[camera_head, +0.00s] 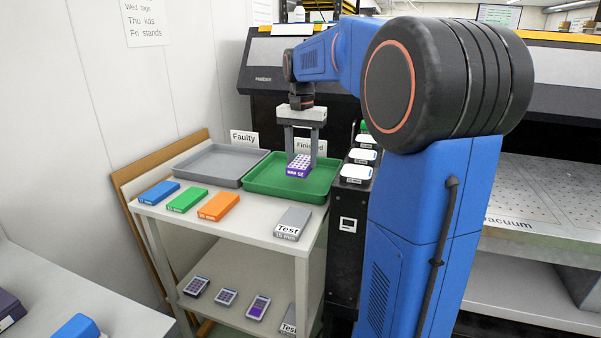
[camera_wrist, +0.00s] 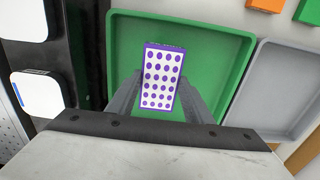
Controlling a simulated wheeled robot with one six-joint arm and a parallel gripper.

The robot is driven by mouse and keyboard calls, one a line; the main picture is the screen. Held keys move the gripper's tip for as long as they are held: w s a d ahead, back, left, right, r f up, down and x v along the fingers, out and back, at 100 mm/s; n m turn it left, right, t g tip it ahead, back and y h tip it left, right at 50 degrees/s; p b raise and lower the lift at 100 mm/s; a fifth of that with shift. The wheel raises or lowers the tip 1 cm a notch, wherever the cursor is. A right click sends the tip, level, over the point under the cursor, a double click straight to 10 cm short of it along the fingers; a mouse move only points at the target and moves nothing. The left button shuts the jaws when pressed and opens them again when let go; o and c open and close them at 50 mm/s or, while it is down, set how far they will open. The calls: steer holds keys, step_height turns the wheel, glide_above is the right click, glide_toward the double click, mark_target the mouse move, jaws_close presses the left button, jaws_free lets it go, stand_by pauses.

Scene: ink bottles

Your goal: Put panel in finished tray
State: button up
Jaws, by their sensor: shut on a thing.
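The panel (camera_head: 299,167) is a small purple block with a white top face covered in purple dots. It also shows in the wrist view (camera_wrist: 161,78). My gripper (camera_head: 300,160) is shut on the panel, with a finger on each side of it. The finished tray (camera_head: 262,186) is green, with a "Finished" sign partly hidden behind my gripper. In the wrist view the green tray (camera_wrist: 215,60) lies beneath the panel. The panel is over the inside of the tray; I cannot tell whether it touches the tray floor.
A grey tray (camera_head: 208,162) with a "Faulty" sign (camera_head: 244,138) stands left of the green one. Blue (camera_head: 160,192), green (camera_head: 187,200) and orange (camera_head: 219,207) blocks and a grey "Test" block (camera_head: 292,223) lie along the front. White-topped items (camera_head: 356,173) stand at right.

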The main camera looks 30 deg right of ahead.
mark_target(302, 162)
steer(key=shift+f, duration=2.35)
steer(key=shift+f, duration=0.1)
steer(key=o, duration=1.1)
steer(key=shift+o, duration=0.2)
step_height(302, 162, up, 12)
steer(key=shift+r, duration=0.1)
steer(key=shift+s, duration=0.1)
